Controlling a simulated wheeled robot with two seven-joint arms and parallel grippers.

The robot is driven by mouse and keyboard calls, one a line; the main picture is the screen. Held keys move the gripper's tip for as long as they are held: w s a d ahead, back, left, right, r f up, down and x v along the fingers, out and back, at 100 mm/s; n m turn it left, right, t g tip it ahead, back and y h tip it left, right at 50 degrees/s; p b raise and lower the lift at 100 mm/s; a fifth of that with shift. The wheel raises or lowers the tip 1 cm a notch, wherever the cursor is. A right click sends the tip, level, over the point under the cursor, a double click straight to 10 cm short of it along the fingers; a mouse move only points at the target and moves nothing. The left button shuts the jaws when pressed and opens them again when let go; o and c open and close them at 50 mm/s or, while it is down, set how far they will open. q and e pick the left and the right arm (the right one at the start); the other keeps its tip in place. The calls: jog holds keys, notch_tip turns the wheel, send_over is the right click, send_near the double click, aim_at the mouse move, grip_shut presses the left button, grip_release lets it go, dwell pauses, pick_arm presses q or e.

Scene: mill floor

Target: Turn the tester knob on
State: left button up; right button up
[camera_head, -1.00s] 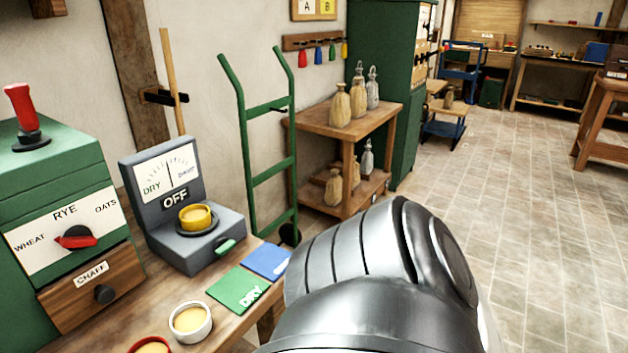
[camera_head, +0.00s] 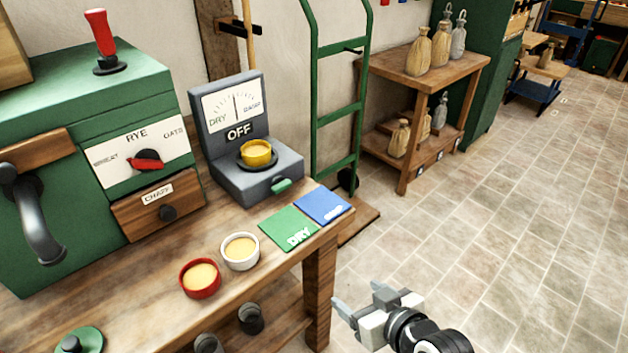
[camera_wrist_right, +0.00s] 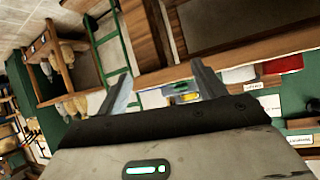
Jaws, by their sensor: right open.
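The tester (camera_head: 270,187) is a grey box on the wooden bench, with a raised back panel carrying a DRY to DAMP dial and an OFF sign (camera_head: 239,131). The dial needle stands about upright. A yellow cup (camera_head: 257,153) sits on its top, and a small green knob (camera_head: 281,186) sticks out at its front. My right gripper (camera_head: 358,302) is open and empty, in front of the bench's right end, apart from the tester. In the right wrist view the yellow cup (camera_wrist_right: 187,98) shows small between the open fingers. My left gripper is not in view.
Green DRY (camera_head: 287,229) and blue (camera_head: 323,207) cards lie before the tester. A white cup (camera_head: 240,251) and a red cup (camera_head: 200,278) stand nearby. A green mill (camera_head: 90,90) stands left. A green hand truck (camera_head: 337,107) stands behind. Floor at right is clear.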

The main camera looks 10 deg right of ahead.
aim_at(284, 186)
jog(key=w+a+r+n+y+p, duration=0.2)
jog(key=w+a+r+n+y, duration=0.15)
jog(key=w+r, duration=0.9)
jog(key=x, duration=0.4)
jog(key=b+x, duration=0.1)
jog(key=x, duration=0.9)
jog(key=shift+w+d+f+b, duration=0.1)
jog(key=shift+w+d+b, duration=0.2)
jog(key=shift+w+b, duration=0.05)
jog(key=shift+w+a+f, duration=0.2)
jog(key=shift+w+a, duration=0.1)
jog(key=shift+w, duration=0.1)
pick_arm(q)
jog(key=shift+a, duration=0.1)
pick_arm(e)
jog(key=shift+w+a, duration=0.1)
jog(key=c, duration=1)
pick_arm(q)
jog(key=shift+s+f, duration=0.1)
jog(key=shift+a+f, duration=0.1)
